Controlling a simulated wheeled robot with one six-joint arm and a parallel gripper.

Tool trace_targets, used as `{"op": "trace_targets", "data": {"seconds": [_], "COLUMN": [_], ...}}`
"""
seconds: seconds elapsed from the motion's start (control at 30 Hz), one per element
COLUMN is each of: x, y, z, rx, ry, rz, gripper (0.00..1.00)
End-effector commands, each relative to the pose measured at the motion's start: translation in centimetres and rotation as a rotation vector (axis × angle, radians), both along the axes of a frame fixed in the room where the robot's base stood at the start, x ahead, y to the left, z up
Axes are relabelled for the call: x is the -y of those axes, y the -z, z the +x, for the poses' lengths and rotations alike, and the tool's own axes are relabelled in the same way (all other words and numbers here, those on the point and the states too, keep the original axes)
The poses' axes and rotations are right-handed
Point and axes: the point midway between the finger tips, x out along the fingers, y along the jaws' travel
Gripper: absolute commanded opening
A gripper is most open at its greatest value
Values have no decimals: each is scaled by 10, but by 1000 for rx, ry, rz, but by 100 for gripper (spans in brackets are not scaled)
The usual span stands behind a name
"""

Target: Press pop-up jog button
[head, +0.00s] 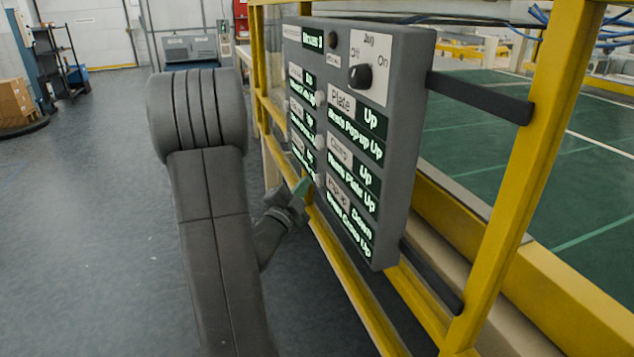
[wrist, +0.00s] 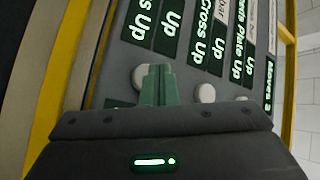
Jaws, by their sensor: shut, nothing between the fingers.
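The grey control panel (head: 402,150) is mounted on a yellow frame, with lit green and white labels. Its lower right label reads Pop-up, Down (head: 360,212). The pale round button (head: 318,180) beside that row is the lowest of a column; in the wrist view the leftmost pale button (wrist: 138,80) appears to be the same one. My gripper (head: 304,186) is shut and empty, pointing at the panel by this button. In the wrist view its green fingertips (wrist: 157,72) partly cover the button. I cannot tell whether they touch it.
A black jog knob (head: 360,76) with Off and On marks sits at the panel's upper right. Another pale button (wrist: 205,93) is right of my fingers in the wrist view. Yellow rails (head: 515,180) surround a green bed.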

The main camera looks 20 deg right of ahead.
Motion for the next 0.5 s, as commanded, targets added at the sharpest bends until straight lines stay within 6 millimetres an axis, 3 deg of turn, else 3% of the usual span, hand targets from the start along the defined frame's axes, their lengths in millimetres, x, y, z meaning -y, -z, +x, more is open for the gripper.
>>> {"op": "trace_targets", "data": {"seconds": [0.5], "x": [-45], "y": [1], "z": [-1], "rx": [1], "ry": [-2], "rz": [1], "gripper": [0]}}
